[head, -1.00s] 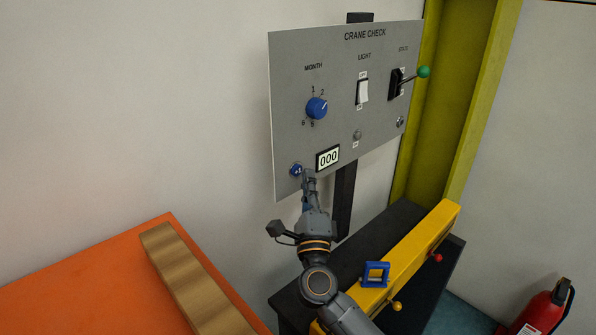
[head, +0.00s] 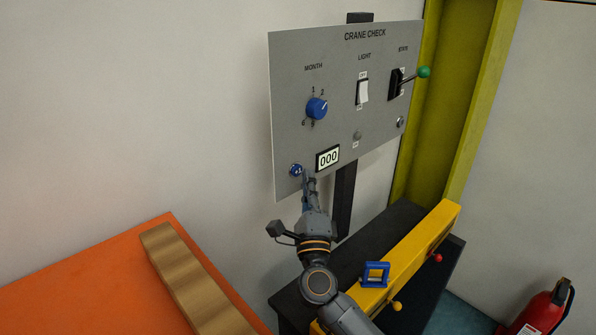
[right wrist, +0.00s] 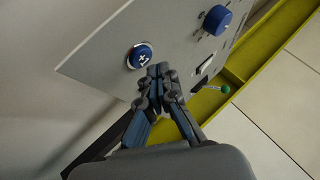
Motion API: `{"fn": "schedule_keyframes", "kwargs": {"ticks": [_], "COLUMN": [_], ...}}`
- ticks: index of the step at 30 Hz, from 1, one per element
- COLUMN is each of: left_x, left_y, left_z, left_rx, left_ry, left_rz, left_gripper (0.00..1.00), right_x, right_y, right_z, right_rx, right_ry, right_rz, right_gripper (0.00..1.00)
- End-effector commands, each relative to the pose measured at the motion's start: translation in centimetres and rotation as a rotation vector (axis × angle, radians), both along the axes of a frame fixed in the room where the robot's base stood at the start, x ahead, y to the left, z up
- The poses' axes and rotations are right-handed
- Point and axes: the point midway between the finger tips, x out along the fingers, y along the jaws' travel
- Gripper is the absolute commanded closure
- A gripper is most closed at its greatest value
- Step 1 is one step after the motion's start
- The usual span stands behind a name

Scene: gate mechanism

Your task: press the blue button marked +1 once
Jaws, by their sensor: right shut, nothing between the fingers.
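The blue button marked +1 (head: 296,170) sits at the lower left of the grey CRANE CHECK panel (head: 290,80). In the right wrist view the button (right wrist: 140,56) shows its white +1 mark, just beyond and left of the fingertips. My right gripper (head: 306,176) is shut and empty, close to the button at its lower right. In the right wrist view the gripper (right wrist: 158,72) has its fingertips together; they appear apart from the button, though the exact gap is hard to tell. The display (head: 328,158) right of the button reads 000. My left gripper is not in view.
The panel also carries a blue knob (head: 317,108), a white switch (head: 362,91) and a green-tipped lever (head: 423,72). An orange surface (head: 90,285) lies at the left and a fire extinguisher (head: 545,308) at the right.

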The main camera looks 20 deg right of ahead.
Motion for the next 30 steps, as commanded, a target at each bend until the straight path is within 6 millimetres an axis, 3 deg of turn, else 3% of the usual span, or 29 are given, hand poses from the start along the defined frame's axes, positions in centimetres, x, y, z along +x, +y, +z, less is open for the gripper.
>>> {"fn": "schedule_keyframes", "kwargs": {"ticks": [30], "left_x": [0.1], "left_y": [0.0], "left_z": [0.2], "left_rx": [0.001], "left_ry": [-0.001], "left_rz": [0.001], "left_gripper": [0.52], "right_x": [1.2], "right_y": [0.4], "right_z": [0.0], "right_rx": [0.001], "right_ry": [0.000], "right_rz": [0.000], "right_gripper": [1.00]}}
